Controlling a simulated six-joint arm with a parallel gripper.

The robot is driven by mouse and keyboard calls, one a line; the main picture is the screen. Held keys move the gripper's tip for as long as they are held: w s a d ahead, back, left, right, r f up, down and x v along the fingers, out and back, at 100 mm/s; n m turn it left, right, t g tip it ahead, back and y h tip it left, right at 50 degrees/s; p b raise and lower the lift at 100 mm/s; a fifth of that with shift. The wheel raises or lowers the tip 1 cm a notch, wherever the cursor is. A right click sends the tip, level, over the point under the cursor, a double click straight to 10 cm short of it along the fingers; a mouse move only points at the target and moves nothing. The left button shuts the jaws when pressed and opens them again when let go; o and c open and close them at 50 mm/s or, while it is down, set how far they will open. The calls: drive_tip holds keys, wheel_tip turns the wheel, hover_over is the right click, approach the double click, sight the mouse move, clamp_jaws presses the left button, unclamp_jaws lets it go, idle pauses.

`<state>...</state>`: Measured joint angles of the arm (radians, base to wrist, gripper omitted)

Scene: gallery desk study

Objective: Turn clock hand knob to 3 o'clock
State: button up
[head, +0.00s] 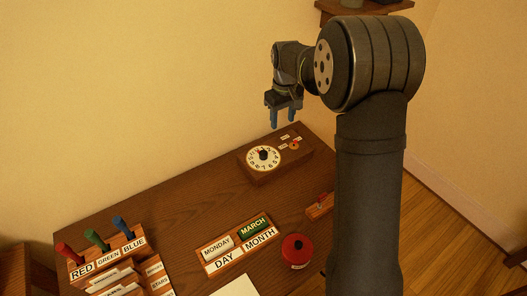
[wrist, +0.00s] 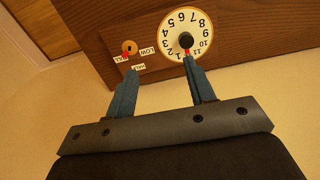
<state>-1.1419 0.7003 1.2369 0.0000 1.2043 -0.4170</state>
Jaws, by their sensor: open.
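The clock dial (head: 255,161) is a white numbered disc on a wooden block at the desk's far end. It also shows in the wrist view (wrist: 172,29). A black knob (head: 263,154) stands at its centre, also in the wrist view (wrist: 186,40). A red pointer (wrist: 187,51) extends from the knob towards the 12 position, between 11 and 1; a fingertip partly covers that area. My gripper (head: 285,122) is open and empty, with blue fingers pointing down, above the block and apart from the knob. In the wrist view my gripper (wrist: 160,65) has its right fingertip overlapping the dial's edge.
A small brass dial (head: 295,145) with labels shares the block. A calendar holder (head: 238,250), a red round container (head: 296,250) and a rack with red, green and blue handles (head: 102,262) stand nearer on the desk. Bare desk (head: 185,190) lies between the rack and clock.

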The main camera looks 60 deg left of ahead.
sight(263, 153)
drive_tip(key=s+a+r+n, duration=0.2)
drive_tip(key=s+a+n, duration=0.2)
drive_tip(key=s, duration=0.1)
drive_tip(key=f, duration=1.7)
drive_tip(key=shift+d+f, duration=0.25)
drive_tip(key=shift+f, duration=0.15)
drive_tip(key=c, duration=1)
drive_tip(key=shift+o, duration=0.2)
